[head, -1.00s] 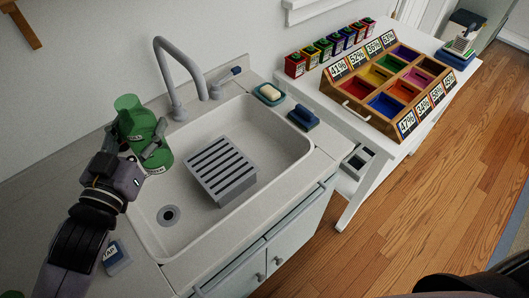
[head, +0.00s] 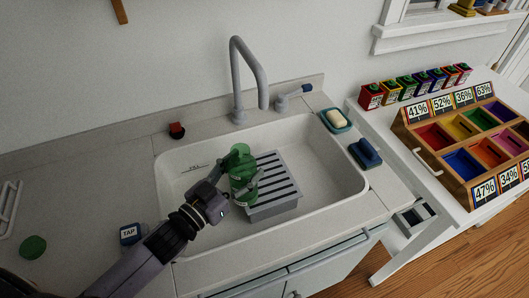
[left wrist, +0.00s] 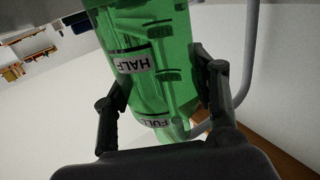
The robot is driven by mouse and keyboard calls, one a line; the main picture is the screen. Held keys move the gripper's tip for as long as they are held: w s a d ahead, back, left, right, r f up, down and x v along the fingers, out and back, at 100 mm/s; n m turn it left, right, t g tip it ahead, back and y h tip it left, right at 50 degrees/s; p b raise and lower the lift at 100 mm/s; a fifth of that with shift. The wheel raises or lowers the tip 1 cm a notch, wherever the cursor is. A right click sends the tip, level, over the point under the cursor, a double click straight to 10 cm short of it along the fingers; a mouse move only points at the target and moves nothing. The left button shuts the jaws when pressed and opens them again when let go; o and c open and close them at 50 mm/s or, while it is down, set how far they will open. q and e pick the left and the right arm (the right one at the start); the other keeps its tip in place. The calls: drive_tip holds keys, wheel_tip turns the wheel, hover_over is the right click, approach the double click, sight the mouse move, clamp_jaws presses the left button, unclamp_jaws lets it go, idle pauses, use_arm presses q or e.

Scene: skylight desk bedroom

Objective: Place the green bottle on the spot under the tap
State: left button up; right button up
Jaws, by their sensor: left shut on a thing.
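The green see-through bottle (head: 241,158) is in my left gripper (head: 243,184), above the white sink basin (head: 330,172). It looks about upright. In the left wrist view, dark fingers flank the bottle (left wrist: 150,60), whose HALF and FULL labels appear upside down. My right gripper is not in view.
A blue TAP block (head: 131,233) and a green disc (head: 33,247) lie on the left counter. A side table holds a coloured compartment box (head: 470,150).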

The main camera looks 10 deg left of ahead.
use_arm(q)
drive_tip(key=p+x, duration=0.1)
drive_tip(key=x, duration=0.7)
drive_tip(key=shift+f, duration=0.35)
drive_tip(key=shift+f, duration=0.2)
drive_tip(key=o, duration=1.2)
